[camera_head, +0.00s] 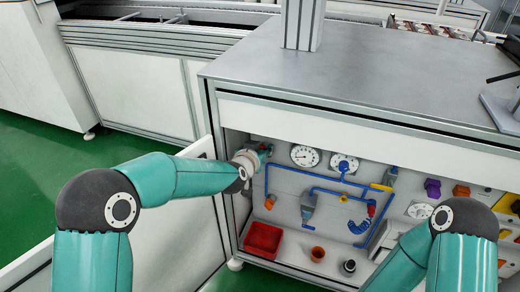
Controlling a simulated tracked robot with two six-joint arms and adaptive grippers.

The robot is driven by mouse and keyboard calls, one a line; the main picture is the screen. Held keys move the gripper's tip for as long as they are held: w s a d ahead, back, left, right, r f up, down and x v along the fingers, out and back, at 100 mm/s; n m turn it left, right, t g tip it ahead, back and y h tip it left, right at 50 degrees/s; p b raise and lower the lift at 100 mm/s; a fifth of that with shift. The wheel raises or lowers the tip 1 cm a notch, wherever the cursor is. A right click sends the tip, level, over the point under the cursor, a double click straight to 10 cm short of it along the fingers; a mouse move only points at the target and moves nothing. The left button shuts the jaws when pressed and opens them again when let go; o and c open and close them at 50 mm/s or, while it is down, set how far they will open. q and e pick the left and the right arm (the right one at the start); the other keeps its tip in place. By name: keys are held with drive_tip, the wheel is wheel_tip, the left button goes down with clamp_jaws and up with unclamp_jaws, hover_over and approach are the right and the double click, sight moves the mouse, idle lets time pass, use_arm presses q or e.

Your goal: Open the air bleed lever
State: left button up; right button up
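The lever panel is inside the open cabinet under the grey-topped bench. Blue pipes (318,189) run across its back wall. A yellow lever-like part (381,187) sits on the upper pipe at the right, an orange fitting (270,202) at the left, and a red part (371,208) lower right. I cannot tell which one is the air bleed lever. My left gripper (264,151) reaches into the upper left corner of the cabinet, near the left end of the pipes. It is small and partly hidden by its wrist, so its fingers are unclear. My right gripper is outside the picture.
Round gauges (305,156) line the panel's upper part. A red bin (263,240), an orange cup (317,254) and a dark round part (348,267) stand on the cabinet floor. The cabinet door (195,238) is open at the left. Purple, orange and yellow parts are at the right.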

use_arm(q)
drive_tip(key=shift+o, duration=0.2)
drive_tip(key=shift+s, duration=0.1)
drive_tip(key=shift+s, duration=0.15)
drive_tip(key=v, duration=1.1)
drive_tip(key=shift+s+r, duration=0.15)
drive_tip(key=shift+s, duration=0.05)
drive_tip(key=shift+a, duration=0.15)
